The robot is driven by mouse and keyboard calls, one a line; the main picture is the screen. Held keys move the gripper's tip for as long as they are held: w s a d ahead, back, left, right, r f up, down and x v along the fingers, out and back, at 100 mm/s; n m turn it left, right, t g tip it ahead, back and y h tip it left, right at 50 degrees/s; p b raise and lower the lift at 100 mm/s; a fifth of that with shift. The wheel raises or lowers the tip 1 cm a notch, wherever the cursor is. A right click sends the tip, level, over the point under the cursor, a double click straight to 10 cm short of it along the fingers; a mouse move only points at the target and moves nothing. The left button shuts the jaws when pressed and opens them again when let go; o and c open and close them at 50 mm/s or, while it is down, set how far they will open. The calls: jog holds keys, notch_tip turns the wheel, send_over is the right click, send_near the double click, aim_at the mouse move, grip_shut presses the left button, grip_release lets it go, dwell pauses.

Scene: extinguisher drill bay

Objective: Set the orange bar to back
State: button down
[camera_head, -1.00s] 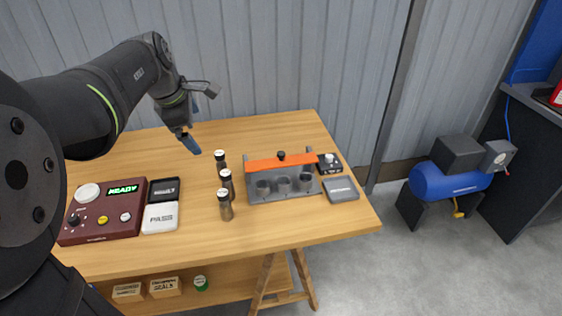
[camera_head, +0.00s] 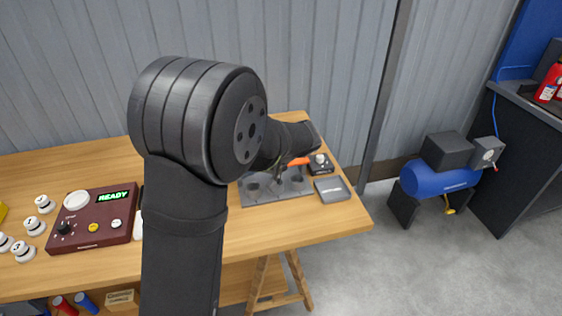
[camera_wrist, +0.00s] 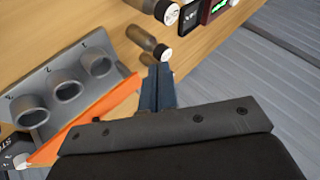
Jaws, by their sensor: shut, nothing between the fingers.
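The orange bar (camera_wrist: 90,122) lies along one long side of a grey fixture (camera_wrist: 40,82) with three round cups in the wrist view. The bar's right end (camera_head: 299,161) also shows in the head view, where my arm hides the rest. My gripper (camera_wrist: 158,70) is shut and empty. In the wrist view its fingers are beside one end of the bar; I cannot tell whether they touch it. In the head view the grey fixture (camera_head: 295,187) is partly covered by my arm.
A control box with a knob (camera_head: 321,163) and a grey pad (camera_head: 332,188) sit right of the fixture. A maroon panel reading READY (camera_head: 92,217) is at the left.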

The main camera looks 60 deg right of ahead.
jog(key=s+d+f+m+t+h, duration=0.2)
jog(key=s+d+m+t+h, duration=0.1)
jog(key=s+d+m, duration=0.2)
jog(key=s+d+f+m+t+h, duration=0.2)
jog(key=s+d+m+t+h, duration=0.1)
jog(key=s+m, duration=0.5)
jog(key=s+d+h, duration=0.1)
jog(key=s+d, duration=0.1)
jog(key=shift+s+d, duration=0.15)
jog(key=shift+d, duration=0.15)
jog(key=x, duration=1.4)
jog(key=shift+r, duration=0.25)
jog(key=shift+d, duration=0.15)
